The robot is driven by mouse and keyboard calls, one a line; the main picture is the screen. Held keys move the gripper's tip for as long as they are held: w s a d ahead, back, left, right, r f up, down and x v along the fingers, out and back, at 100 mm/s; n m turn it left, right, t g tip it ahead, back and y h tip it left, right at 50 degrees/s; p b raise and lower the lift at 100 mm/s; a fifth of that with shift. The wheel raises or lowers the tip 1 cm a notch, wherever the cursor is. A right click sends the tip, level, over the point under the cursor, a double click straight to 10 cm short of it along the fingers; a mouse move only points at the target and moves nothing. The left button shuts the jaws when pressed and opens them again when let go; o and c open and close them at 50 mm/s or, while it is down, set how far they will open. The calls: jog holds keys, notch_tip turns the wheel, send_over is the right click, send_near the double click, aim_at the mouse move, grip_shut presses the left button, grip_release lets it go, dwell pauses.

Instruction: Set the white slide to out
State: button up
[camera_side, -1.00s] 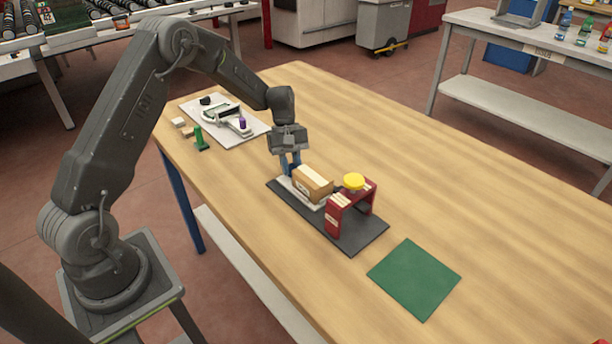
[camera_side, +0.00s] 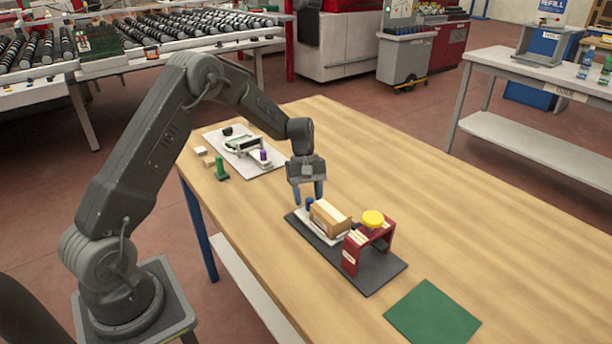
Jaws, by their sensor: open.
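The white slide (camera_side: 303,214) lies on a dark base plate (camera_side: 378,277) on the wooden table, with a brown box (camera_side: 327,219) on it. The box hides much of the slide. A blue knob (camera_side: 309,203) stands at the slide's far-left end. A red arch (camera_side: 352,256) with a yellow disc (camera_side: 372,218) on top stands near the slide's other end. My gripper (camera_side: 307,193) points down just above and around the blue knob, with its blue fingers apart. I cannot tell whether a finger touches the knob.
A green mat (camera_side: 433,314) lies at the table's front right. A pale board (camera_side: 270,165) with small items, a green piece (camera_side: 221,170) and small blocks (camera_side: 201,151) are at the far left. The table's right side is clear.

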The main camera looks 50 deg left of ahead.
jog(key=v, duration=1.3)
jog(key=s+d+r+m+t+y, duration=0.3)
jog(key=s+d+r+m, duration=0.4)
jog(key=s+d+r, duration=0.5)
jog(key=s+d+m+t, duration=0.2)
jog(key=s+m, duration=0.1)
jog(key=s, duration=0.5)
jog(key=s+d+f+m+t+y, duration=0.1)
jog(key=s+d+m+t, duration=0.1)
jog(key=s, duration=0.6)
jog(key=shift+d+f+m, duration=0.25)
jog(key=shift+d+m, duration=0.4)
jog(key=shift+m, duration=0.05)
